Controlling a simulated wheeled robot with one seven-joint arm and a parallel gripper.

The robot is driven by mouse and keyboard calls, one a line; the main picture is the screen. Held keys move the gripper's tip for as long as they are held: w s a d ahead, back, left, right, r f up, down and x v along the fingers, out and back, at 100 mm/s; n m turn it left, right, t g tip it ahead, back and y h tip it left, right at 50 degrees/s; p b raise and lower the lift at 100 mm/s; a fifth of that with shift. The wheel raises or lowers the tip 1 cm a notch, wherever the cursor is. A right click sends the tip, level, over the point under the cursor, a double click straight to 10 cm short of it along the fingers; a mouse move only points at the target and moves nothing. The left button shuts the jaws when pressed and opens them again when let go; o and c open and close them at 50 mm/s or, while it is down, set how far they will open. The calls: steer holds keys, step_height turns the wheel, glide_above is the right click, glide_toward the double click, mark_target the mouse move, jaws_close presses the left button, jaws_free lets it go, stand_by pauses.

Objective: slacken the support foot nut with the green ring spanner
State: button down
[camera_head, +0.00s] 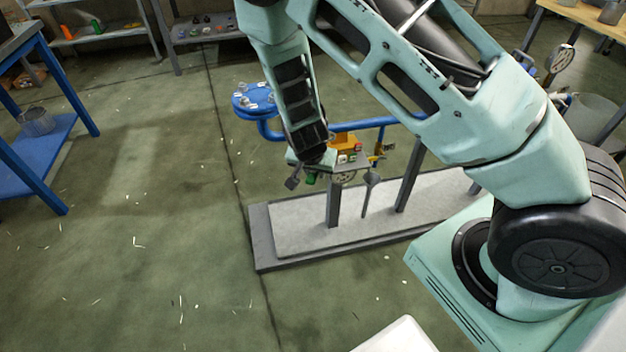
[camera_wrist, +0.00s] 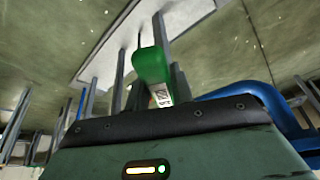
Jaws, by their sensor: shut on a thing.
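My gripper (camera_head: 303,179) is low beside the blue pipe assembly, above the near-left part of the grey base slab. In the wrist view my gripper (camera_wrist: 150,82) is shut on the green spanner (camera_wrist: 152,65), whose green handle shows a small printed label. A narrow grey part points up past the handle; its ring end is not clear. In the head view only a bit of the green spanner (camera_head: 311,179) shows under my wrist. The support foot nut cannot be made out in either view, and I cannot tell whether the spanner touches anything.
The blue pipe (camera_head: 268,128) with its round flange stands behind my gripper on grey posts (camera_head: 408,178). A yellow-orange fitting (camera_head: 347,141) sits close right of my wrist. The grey slab (camera_head: 290,232) lies on the floor. Open floor is on the left, with a blue table (camera_head: 45,150) beyond.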

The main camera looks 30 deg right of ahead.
steer(key=shift+a+r, duration=0.15)
steer(key=shift+r, duration=0.05)
stand_by(0.3)
steer(key=shift+f+b, duration=1.05)
steer(key=shift+f, duration=1.05)
steer(key=shift+f+b, duration=0.75)
steer(key=shift+f, duration=0.95)
stand_by(0.4)
steer(key=shift+s+d+f+n+b, duration=0.1)
steer(key=shift+s+d+n+b, duration=0.55)
steer(key=shift+s+d, duration=0.3)
steer(key=shift+y, duration=0.3)
steer(key=shift+s+d+n+t+b, duration=0.2)
steer(key=shift+s+d+n, duration=0.15)
steer(key=shift+d+n, duration=0.15)
steer(key=shift+s+d+n+t+b, duration=0.1)
steer(key=shift+s+d+n+t, duration=0.1)
steer(key=shift+s+d+n, duration=0.25)
steer(key=shift+w+d, duration=0.1)
steer(key=shift+w, duration=0.05)
